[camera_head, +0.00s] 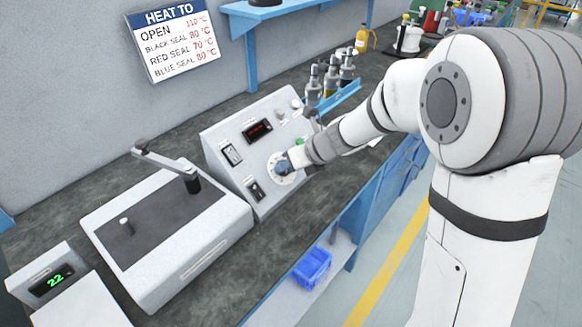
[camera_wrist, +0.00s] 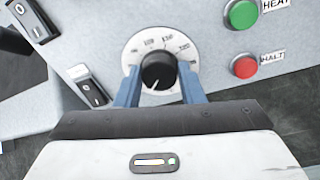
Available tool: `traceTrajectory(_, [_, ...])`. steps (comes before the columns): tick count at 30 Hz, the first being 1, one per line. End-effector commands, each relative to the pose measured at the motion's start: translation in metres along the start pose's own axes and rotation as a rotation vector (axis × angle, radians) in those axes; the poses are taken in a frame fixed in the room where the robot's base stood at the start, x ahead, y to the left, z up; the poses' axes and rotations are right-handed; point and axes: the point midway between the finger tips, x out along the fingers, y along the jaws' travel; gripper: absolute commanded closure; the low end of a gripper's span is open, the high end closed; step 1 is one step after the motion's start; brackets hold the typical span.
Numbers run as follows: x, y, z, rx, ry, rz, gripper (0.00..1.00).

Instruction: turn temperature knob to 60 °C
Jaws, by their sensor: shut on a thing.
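The temperature knob (camera_wrist: 158,72) is a round black knob on a white numbered dial (camera_wrist: 138,46) in the wrist view. Its white pointer line points down and slightly left; the number there is hidden or unreadable. My gripper (camera_wrist: 160,84) has its two blue fingers on either side of the knob and is shut on it. In the head view my gripper (camera_head: 284,167) is at the dial on the sloped front of the grey control box (camera_head: 240,168), and the knob itself is mostly hidden. A red display (camera_head: 257,131) on the box is too small to read.
Green HEAT (camera_wrist: 241,14) and red HALT (camera_wrist: 244,66) buttons are right of the dial. Rocker switches (camera_wrist: 87,86) are to its left. A machine with a lever (camera_head: 166,160) stands left of the box; bottles (camera_head: 331,75) stand behind it. A wall sign (camera_head: 175,40) lists temperatures.

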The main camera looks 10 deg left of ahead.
Motion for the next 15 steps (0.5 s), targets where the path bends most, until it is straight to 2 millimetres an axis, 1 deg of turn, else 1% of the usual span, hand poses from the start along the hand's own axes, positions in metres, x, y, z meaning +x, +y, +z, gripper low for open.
traceTrajectory(1, [0.0033, 0.0014, -0.0060, -0.018, 0.012, 0.005, 0.88])
traceTrajectory(7, [0.0029, 0.0016, -0.0056, -0.069, 0.014, 0.002, 0.88])
traceTrajectory(15, [0.0026, 0.0017, -0.0053, -0.085, 0.015, 0.001, 0.88])
